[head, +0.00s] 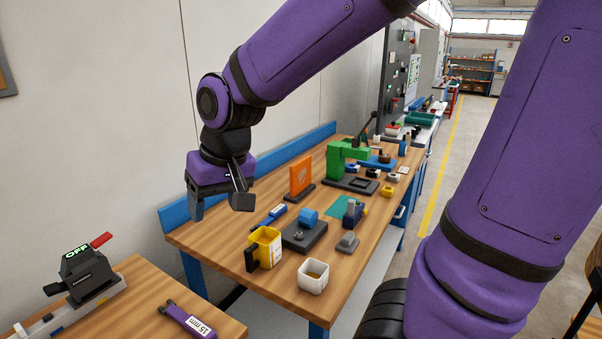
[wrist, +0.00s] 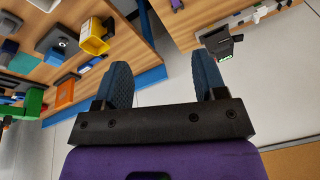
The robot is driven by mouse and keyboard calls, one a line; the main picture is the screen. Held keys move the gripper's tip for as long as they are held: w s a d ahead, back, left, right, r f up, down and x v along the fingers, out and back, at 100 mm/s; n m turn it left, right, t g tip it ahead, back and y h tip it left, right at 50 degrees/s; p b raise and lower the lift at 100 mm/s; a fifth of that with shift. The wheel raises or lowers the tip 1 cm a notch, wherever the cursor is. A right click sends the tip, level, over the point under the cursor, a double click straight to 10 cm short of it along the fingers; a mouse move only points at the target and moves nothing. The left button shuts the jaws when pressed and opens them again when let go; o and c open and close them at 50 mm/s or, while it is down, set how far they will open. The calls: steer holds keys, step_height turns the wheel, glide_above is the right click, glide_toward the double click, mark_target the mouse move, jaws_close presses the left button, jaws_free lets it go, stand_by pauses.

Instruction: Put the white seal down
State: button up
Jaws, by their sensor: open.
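My gripper (head: 219,204) is open, with its fingers pointing down, above the gap between the near bench and the long workbench. I cannot single out the white seal for certain. A small white piece with a dark front (head: 372,173) lies far along the long workbench, and it is too small to identify. A white open cup (head: 313,278) stands at that bench's near end, well apart from my gripper.
The long workbench (head: 217,246) holds a yellow bin (head: 268,250), a grey block with a blue cylinder (head: 304,238), an orange plate (head: 301,176) and a green press (head: 338,162). The near bench carries a strapping tool (head: 88,274) marked OFF and a purple 15 mm tool (head: 187,318).

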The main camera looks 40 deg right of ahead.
steer(key=s+d+r+t, duration=0.1)
steer(key=s+d+r, duration=0.2)
steer(key=s, duration=0.3)
steer(key=s+d+r+t+h, duration=0.1)
steer(key=s+d+r, duration=0.3)
steer(key=s+d, duration=0.1)
steer(key=shift+s, duration=0.6)
